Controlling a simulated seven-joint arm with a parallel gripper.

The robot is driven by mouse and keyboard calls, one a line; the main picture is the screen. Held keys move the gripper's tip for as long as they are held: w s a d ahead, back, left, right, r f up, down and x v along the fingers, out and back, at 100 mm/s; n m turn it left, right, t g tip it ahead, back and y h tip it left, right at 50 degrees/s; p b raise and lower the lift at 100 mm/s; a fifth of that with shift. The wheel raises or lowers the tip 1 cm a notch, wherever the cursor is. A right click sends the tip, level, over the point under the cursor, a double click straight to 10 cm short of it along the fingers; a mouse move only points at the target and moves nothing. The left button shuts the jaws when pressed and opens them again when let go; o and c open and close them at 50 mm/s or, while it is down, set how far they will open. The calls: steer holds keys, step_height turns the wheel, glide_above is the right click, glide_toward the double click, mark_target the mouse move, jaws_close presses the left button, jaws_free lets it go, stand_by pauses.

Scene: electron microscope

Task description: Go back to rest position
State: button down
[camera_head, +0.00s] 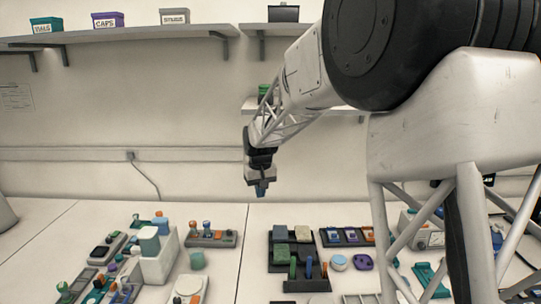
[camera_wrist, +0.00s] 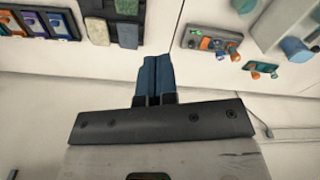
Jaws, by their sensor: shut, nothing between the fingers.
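My gripper (camera_head: 261,189) hangs in the air above the back part of the white table, in front of the wall, pointing down. Its blue fingers show side by side in the wrist view (camera_wrist: 152,78), pressed together with nothing between them. The gripper touches no object. My white lattice arm reaches to it from the upper right of the head view.
A white block holder (camera_head: 158,262) and small parts stand left. Shelves with boxes (camera_head: 107,20) line the wall.

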steer(key=s+d+r+m, duration=0.1)
steer(key=s+d+r, duration=0.2)
steer(key=s+d, duration=0.35)
steer(key=s+d+r+t, duration=0.1)
steer(key=s+d+r, duration=0.15)
steer(key=s, duration=0.65)
steer(key=s+d+r+m, duration=0.1)
steer(key=s+d+r, duration=0.1)
steer(key=s+d, duration=0.45)
steer(key=s+d+f+m, duration=0.1)
steer(key=s+d+f, duration=0.1)
steer(key=s, duration=1.1)
steer(key=s+d+f+m, duration=0.1)
steer(key=s+d+f, duration=0.2)
steer(key=s, duration=1.1)
steer(key=shift+s+d+t, duration=0.15)
steer(key=shift+d+t, duration=0.25)
steer(key=shift+d, duration=0.3)
